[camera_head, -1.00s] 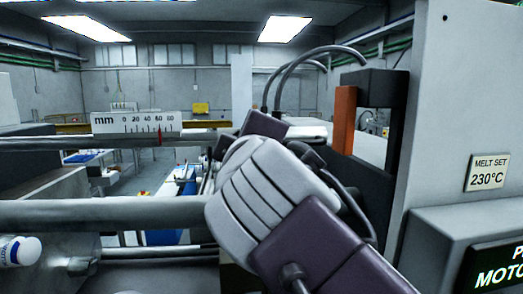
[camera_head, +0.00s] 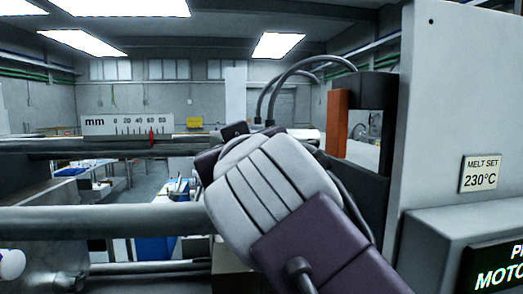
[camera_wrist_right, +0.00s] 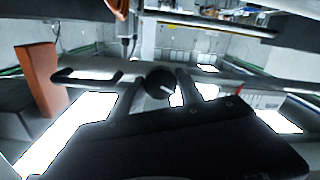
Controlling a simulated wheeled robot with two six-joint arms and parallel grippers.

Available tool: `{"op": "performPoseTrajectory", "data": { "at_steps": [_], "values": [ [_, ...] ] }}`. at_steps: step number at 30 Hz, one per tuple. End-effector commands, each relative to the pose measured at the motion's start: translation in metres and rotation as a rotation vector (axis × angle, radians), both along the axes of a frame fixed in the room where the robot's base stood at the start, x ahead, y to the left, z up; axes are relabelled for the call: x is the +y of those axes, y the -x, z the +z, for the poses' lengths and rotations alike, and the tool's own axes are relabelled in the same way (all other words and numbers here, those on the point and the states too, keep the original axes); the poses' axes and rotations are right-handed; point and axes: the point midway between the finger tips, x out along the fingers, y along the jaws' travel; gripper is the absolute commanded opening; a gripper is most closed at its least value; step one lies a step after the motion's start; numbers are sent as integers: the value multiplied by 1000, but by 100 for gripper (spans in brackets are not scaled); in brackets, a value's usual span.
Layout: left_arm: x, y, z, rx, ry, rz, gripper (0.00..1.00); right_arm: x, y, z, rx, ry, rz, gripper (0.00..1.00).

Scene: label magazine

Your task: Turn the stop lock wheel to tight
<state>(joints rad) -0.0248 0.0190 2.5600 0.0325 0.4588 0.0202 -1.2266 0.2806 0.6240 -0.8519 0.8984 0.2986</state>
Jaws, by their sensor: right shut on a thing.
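In the right wrist view, a small dark round knob with a white mark, which looks like the stop lock wheel (camera_wrist_right: 157,82), sits between the two fingers of my right gripper (camera_wrist_right: 163,90). The gripper is shut on it. In the head view my right wrist, pale grey and purple, fills the middle and hides the fingers and the wheel. The wheel's tight marking cannot be made out. My left gripper is not in view.
A mm scale (camera_head: 127,124) with a red pointer stands above a metal bar (camera_head: 105,220) at left. An orange upright block (camera_head: 337,125) and a grey cabinet (camera_head: 455,85) with a melt set plate (camera_head: 480,173) stand at right. A white rounded cap (camera_head: 12,264) shows at lower left.

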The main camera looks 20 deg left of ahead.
Motion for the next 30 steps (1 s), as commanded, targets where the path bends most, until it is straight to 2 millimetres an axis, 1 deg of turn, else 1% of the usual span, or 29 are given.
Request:
{"op": "performPoseTrajectory", "data": {
  "at_steps": [9, 23, 24, 25, 26, 30],
  "values": [
    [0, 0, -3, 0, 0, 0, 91, 0, 0, 0, 42, -68, 1, 2],
    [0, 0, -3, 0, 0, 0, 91, 0, 0, 0, 48, -77, 0, 2],
    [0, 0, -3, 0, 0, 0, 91, 0, 0, 0, 48, -77, 0, 51],
    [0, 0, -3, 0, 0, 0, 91, 0, 0, 0, 48, -76, 0, 60],
    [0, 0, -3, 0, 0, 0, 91, 0, 0, 0, 48, -76, 0, 65],
    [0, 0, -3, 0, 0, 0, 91, 0, 0, 0, 47, -76, 1, 65]
  ]
}}
